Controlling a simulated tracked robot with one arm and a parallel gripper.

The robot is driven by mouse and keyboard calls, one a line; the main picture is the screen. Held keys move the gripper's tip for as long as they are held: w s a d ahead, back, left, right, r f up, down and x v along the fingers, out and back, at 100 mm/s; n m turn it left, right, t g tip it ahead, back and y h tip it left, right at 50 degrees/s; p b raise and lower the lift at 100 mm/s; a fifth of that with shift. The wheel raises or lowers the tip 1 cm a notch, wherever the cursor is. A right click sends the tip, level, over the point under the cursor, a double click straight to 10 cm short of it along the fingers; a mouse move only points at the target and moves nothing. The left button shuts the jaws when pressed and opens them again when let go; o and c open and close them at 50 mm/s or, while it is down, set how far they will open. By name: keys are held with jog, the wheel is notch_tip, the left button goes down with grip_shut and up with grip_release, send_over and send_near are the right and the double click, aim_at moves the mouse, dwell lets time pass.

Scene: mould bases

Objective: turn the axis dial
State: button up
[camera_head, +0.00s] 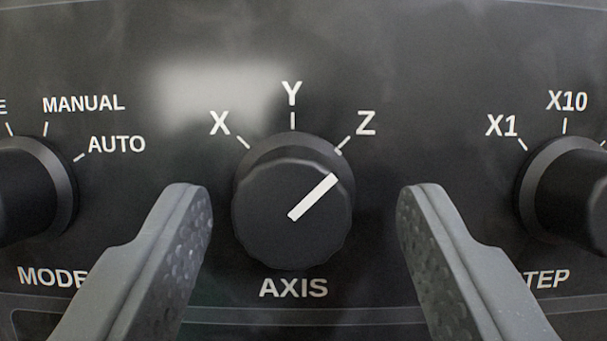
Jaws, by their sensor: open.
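The axis dial (291,235) is a round black knob in the middle of the view, with a white pointer line aimed up and right at the Z mark. The labels X, Y and Z stand around its top, and AXIS is printed below it. My gripper (304,192) is open, with one grey finger to the left of the dial and one to the right. A gap shows between each finger and the knob. How near the fingertips are to the panel is hard to tell.
The mode dial (30,190) is at the left edge, with MANUAL and AUTO labels. The step dial (568,195) is at the right edge, with X1 and X10 labels. Both are partly cut off. The dark panel (400,60) above the axis dial is clear.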

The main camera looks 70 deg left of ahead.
jog(key=shift+a, duration=0.15)
jog(key=shift+r, duration=0.1)
jog(key=c, duration=1)
jog(key=shift+o, duration=0.2)
jog(key=shift+w, duration=0.1)
